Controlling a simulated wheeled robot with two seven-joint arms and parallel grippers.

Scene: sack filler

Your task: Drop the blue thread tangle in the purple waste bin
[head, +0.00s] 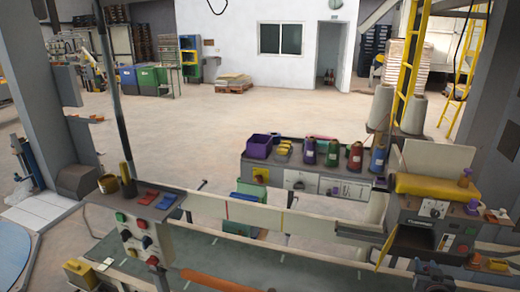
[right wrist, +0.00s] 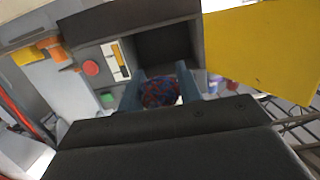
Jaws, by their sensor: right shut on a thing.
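My right gripper (right wrist: 160,88) has its two blue-grey fingers shut on a round tangle of blue thread (right wrist: 160,93) with red strands in it. In the right wrist view the tangle sits between the fingertips, in front of a dark, box-like opening. Its lower part is hidden by the gripper body. In the head view I cannot clearly make out the tangle. The purple waste bin (head: 259,147) stands at the left end of the grey bench top, open at the top. My left gripper is not in view.
Several coloured thread cones (head: 332,152) stand right of the bin. A yellow padded roll (head: 436,187) and white cones (head: 414,115) are farther right. A yellow panel (right wrist: 262,45) is close on the right in the wrist view, a red button (right wrist: 91,68) on the left.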

